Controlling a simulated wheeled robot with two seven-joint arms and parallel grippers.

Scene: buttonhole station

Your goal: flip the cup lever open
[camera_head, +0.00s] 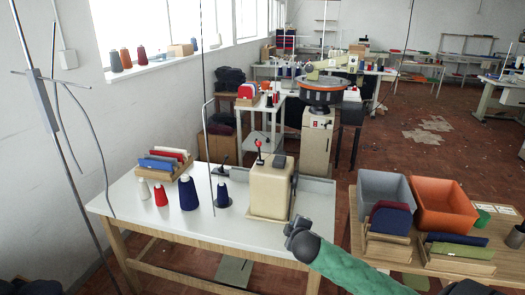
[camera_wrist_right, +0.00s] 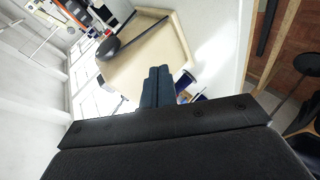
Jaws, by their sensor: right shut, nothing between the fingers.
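The beige machine housing (camera_head: 270,192) stands on the white table. A short lever with a red knob (camera_head: 258,143) rises at its left, and a dark part (camera_head: 279,161) sits on its top. In the right wrist view the beige housing (camera_wrist_right: 152,58) shows close ahead, with a dark rounded part and thin rod (camera_wrist_right: 108,47) along it. I cannot tell which part is the cup lever. My right gripper (camera_head: 298,225) is in front of the housing at its lower right; its fingers (camera_wrist_right: 158,86) are shut and empty. I cannot tell whether they touch the housing. My left gripper is not in view.
Thread cones (camera_head: 188,193) and a wooden rack of folded cloth (camera_head: 165,165) stand left of the machine. A thin upright rod (camera_head: 208,150) rises near the cones. A grey bin (camera_head: 384,187) and an orange bin (camera_head: 444,207) stand on the wooden table at right.

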